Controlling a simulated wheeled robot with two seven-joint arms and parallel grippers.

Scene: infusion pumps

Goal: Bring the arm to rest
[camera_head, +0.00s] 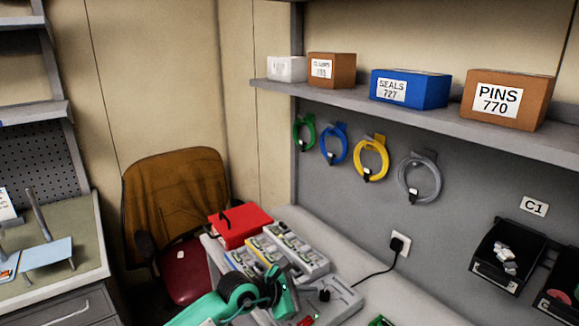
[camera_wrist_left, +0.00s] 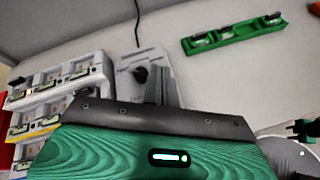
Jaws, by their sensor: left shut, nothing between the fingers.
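My left arm, green with dark joints, comes in low at the bottom of the head view. Its gripper (camera_head: 289,293) is over the near part of the workbench, beside the pump units. In the left wrist view the left gripper's grey fingers (camera_wrist_left: 162,88) are together with nothing between them. They point toward a pale grey device with a black knob (camera_wrist_left: 131,66), which also shows in the head view (camera_head: 347,299). A gap between fingers and device cannot be judged. My right gripper is not in view.
Pump units (camera_head: 298,247) stand on the workbench by a red box (camera_head: 240,228). A green holder (camera_wrist_left: 235,35) lies to the right in the wrist view. A black cable runs to a wall socket (camera_head: 399,246).

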